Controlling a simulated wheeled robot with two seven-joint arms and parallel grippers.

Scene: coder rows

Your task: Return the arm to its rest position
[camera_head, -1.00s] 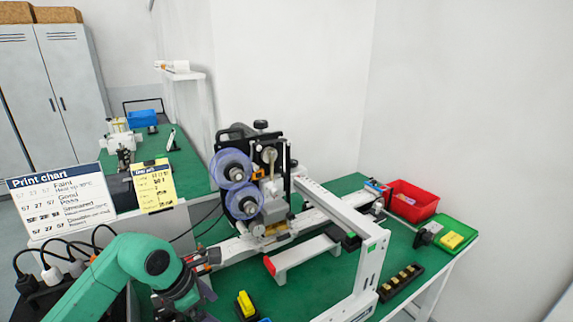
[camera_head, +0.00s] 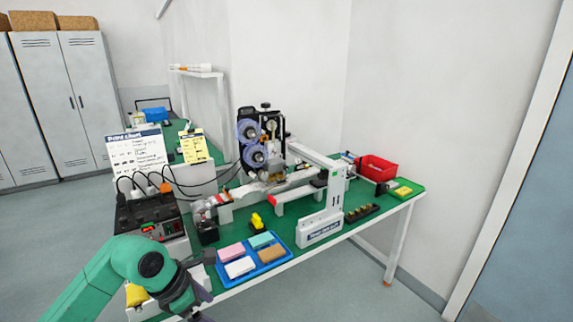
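My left arm (camera_head: 125,268) is green and comes in from the lower left. Its dark wrist and my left gripper (camera_head: 196,306) are at the bottom, in front of the table's near left corner. The fingertips are cut off or hidden, so I cannot tell whether it is open or shut. My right arm and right gripper do not show. The coding machine (camera_head: 262,145) with its two blue-rimmed reels stands on the green table (camera_head: 345,232).
A blue tray (camera_head: 288,258) with several coloured blocks lies at the table's near edge, right of my gripper. A black power box (camera_head: 148,226) with plugs stands behind my arm. A red bin (camera_head: 378,167) is at the far right. Floor is clear right of the table.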

